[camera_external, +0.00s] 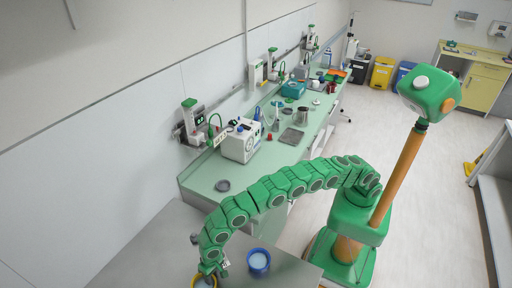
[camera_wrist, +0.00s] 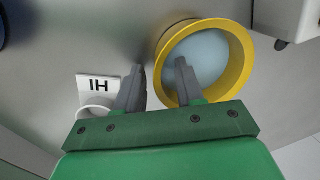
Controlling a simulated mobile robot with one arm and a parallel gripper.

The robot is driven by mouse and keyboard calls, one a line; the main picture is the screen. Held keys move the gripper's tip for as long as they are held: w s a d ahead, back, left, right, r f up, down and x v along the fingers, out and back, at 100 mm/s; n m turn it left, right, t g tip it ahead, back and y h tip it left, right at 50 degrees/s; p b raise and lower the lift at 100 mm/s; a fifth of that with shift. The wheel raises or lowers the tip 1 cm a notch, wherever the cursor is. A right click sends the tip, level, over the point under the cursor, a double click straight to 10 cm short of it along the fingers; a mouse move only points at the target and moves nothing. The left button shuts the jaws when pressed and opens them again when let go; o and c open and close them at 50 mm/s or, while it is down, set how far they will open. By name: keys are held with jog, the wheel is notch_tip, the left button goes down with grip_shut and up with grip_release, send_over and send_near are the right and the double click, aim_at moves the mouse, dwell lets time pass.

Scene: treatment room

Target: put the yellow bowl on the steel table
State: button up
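The yellow bowl (camera_wrist: 241,62) is right of centre in the wrist view, with a pale blue-white inside. In the external view the yellow bowl (camera_external: 195,282) shows at the bottom edge, partly hidden by my gripper (camera_external: 208,272). In the wrist view my gripper (camera_wrist: 160,68) is open, its fingers apart. The left finger is outside the bowl's left rim and the right finger overlaps the bowl's inside. I cannot tell if they touch it. The grey steel table (camera_external: 150,250) spans the lower left; its surface (camera_wrist: 60,50) lies below the bowl.
A blue bowl (camera_external: 259,261) stands to the right of my gripper. A white item marked with letters (camera_wrist: 98,90) lies left of the fingers. A white object (camera_wrist: 285,18) is at the upper right. The long green counter (camera_external: 245,178) behind carries a white device (camera_external: 240,142).

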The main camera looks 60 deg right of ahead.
notch_tip(320, 180, up, 12)
jog(key=d, duration=0.2)
jog(key=shift+w+f, duration=0.15)
jog(key=w+d+r, duration=0.3)
jog(key=d+r, duration=0.1)
jog(key=d, duration=0.5)
jog(key=w+d+r, duration=0.4)
jog(key=d, duration=0.5)
jog(key=s+d+r+h, duration=0.1)
jog(key=s+d+r, duration=0.15)
jog(key=d, duration=0.85)
jog(key=s+d+r, duration=0.1)
jog(key=d+r, duration=0.3)
jog(key=d, duration=0.8)
jog(key=s+d+n+g, duration=0.1)
jog(key=s+d, duration=1.9)
jog(key=d, duration=0.4)
jog(key=s+d+f, duration=0.1)
jog(key=s+d, duration=0.1)
jog(key=s, duration=0.3)
jog(key=s+d+f, duration=0.2)
jog(key=s, duration=0.4)
jog(key=shift+s+d+n+g+h, duration=0.15)
jog(key=shift+d+n+g+h, duration=0.15)
jog(key=shift+d+h, duration=0.1)
